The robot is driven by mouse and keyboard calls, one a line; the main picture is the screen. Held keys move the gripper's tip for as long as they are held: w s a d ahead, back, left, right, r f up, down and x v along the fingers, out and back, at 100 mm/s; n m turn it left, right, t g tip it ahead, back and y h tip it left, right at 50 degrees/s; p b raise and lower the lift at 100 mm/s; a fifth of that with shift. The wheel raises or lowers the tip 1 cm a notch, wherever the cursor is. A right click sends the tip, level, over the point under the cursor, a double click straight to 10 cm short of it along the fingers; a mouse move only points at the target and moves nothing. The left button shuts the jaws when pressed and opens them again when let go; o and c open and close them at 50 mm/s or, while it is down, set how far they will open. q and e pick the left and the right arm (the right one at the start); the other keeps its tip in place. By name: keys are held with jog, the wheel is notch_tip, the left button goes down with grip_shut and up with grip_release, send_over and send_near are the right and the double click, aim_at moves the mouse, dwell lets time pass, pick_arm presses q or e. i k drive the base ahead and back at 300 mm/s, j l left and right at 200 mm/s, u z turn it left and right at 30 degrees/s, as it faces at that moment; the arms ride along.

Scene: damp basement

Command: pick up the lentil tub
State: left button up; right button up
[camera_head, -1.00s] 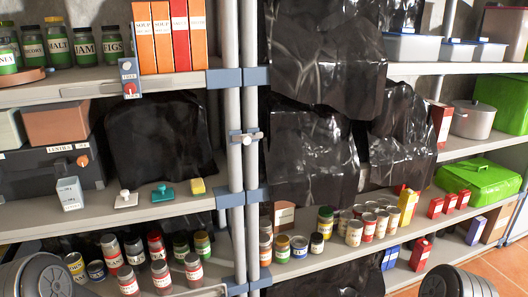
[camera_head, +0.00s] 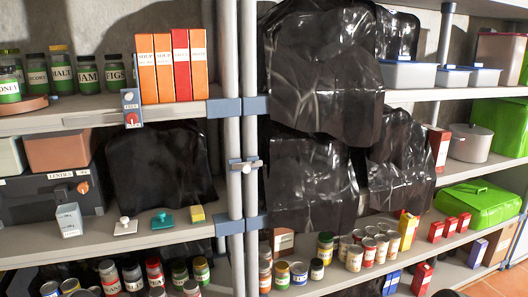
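A dark grey box (camera_head: 22,208) stands on the left middle shelf. A white label on its front seems to read LENTILS (camera_head: 60,175), with a small orange-red round piece (camera_head: 83,187) beside it. Two smaller tubs sit on top of or just behind it, one terracotta (camera_head: 58,152) and one pale grey (camera_head: 10,156), cut by the left edge. I cannot tell from the print which of these is the lentil tub. Neither of my grippers shows.
Grey metal posts (camera_head: 233,170) split the left and right shelves. Stamp-like items (camera_head: 163,221) and a yellow block (camera_head: 197,213) stand right of the dark box. Jars (camera_head: 132,272) crowd the shelf below; soup boxes (camera_head: 163,69) stand above. Black plastic sheeting (camera_head: 158,180) hangs behind.

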aim_at(68, 218)
jog(key=u, duration=1.25)
